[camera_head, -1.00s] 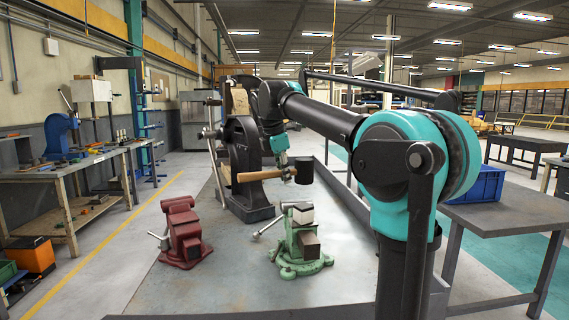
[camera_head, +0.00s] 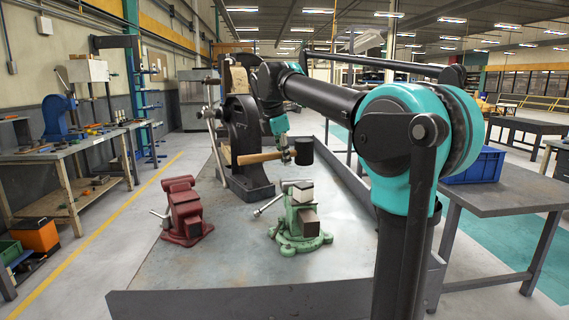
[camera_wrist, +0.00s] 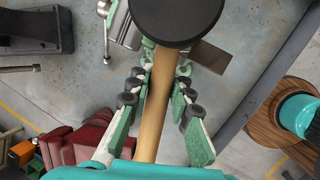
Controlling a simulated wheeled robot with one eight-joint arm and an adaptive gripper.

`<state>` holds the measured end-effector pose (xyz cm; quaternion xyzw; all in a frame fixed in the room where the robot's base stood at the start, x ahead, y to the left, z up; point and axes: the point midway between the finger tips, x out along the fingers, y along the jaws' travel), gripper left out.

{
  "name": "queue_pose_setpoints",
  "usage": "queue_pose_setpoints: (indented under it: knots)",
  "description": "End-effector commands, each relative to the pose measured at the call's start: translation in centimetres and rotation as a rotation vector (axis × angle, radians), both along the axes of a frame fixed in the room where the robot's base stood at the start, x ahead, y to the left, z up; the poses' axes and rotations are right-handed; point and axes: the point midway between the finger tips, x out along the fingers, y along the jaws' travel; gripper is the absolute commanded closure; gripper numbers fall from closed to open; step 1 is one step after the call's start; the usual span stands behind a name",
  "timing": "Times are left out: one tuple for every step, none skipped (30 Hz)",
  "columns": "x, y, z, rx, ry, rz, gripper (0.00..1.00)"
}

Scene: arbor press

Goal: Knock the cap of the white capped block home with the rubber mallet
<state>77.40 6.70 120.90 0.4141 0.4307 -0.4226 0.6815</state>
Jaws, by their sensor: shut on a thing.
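The rubber mallet has a wooden handle (camera_head: 258,157) and a black head (camera_head: 303,151). My gripper (camera_head: 285,155) is shut on the handle near the head. In the wrist view, its fingers (camera_wrist: 160,95) lie on both sides of the handle, and the black head (camera_wrist: 178,18) fills the top. A white-topped block (camera_head: 303,190) shows between the jaws of the green vise (camera_head: 300,222), below the mallet head and apart from it. I cannot tell how its cap sits. In the wrist view, the mallet head hides much of the vise.
A red vise (camera_head: 186,212) stands on the bench (camera_head: 225,265) to the left. A black arbor press (camera_head: 243,140) stands behind the mallet. A blue crate (camera_head: 475,166) is on the right table. The front of the bench is clear.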

Motion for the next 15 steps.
queue_pose_setpoints:
  knots:
    - [0.0,0.0,0.0,0.0,0.0,0.0,1.0]
    - [0.0,0.0,0.0,0.0,0.0,0.0,1.0]
    - [0.0,0.0,0.1,0.0,0.0,0.0,1.0]
    - [0.0,0.0,0.2,0.0,0.0,0.0,1.0]
    - [0.0,0.0,0.4,0.001,0.0,0.0,1.0]
    - [0.1,0.0,0.9,0.003,0.001,0.0,1.0]
    - [0.1,0.0,1.3,0.004,0.001,0.0,1.0]
    - [0.1,0.0,1.9,0.006,0.002,0.0,1.0]
    - [0.1,0.0,2.6,0.009,0.002,0.0,1.0]
    - [0.1,0.0,3.2,0.011,0.004,0.0,1.0]
    - [0.2,0.0,3.7,0.013,0.004,0.0,1.0]
    - [0.1,0.0,4.3,0.015,0.005,0.0,1.0]
    - [0.1,0.0,4.7,0.016,0.005,0.0,1.0]
    - [0.1,0.0,5.0,0.019,0.006,0.0,1.0]
    - [0.1,0.0,5.4,0.02,0.006,0.0,1.0]
